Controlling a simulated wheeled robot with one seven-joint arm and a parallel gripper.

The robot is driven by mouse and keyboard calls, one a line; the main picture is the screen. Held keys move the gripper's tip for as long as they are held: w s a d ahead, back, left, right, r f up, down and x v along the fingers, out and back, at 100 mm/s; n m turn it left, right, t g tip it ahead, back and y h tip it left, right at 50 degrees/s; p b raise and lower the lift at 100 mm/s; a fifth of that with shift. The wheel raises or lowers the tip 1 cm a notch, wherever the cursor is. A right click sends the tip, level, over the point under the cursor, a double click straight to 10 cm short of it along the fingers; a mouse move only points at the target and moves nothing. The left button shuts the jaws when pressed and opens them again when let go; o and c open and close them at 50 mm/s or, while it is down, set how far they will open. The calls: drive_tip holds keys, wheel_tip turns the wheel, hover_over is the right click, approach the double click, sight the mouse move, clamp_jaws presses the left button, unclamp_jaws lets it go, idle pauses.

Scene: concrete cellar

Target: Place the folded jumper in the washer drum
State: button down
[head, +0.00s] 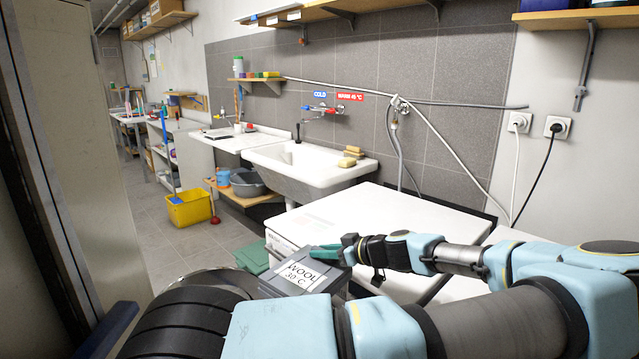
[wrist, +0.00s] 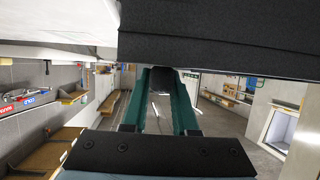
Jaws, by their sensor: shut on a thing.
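The folded jumper (head: 272,289) appears as a flat grey bundle with a white "WOOL 30 C" label, low in the middle of the head view. My gripper (head: 335,253) is at its upper edge, with its teal fingers closed on it. In the wrist view, the jumper is a dark layered slab (wrist: 225,45) across the top, and a dark part of it sits between the fingertips of my gripper (wrist: 160,80). The white washer (head: 345,215) stands just behind the jumper, showing its top and part of its front. The drum opening is not clearly visible.
A second white appliance top lies right of the washer, partly behind my arm. A sink (head: 305,165) stands behind. A green container (head: 253,257) is on the floor beside the washer. A yellow bucket (head: 188,208) stands farther left. Grey floor is open between them.

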drive_tip(key=s+a+f, duration=0.4)
drive_tip(key=a+f, duration=0.4)
drive_tip(key=a, duration=0.3)
drive_tip(key=shift+g, duration=0.4)
drive_tip(key=shift+m+t+h, duration=2.1)
drive_tip(key=shift+m, duration=0.3)
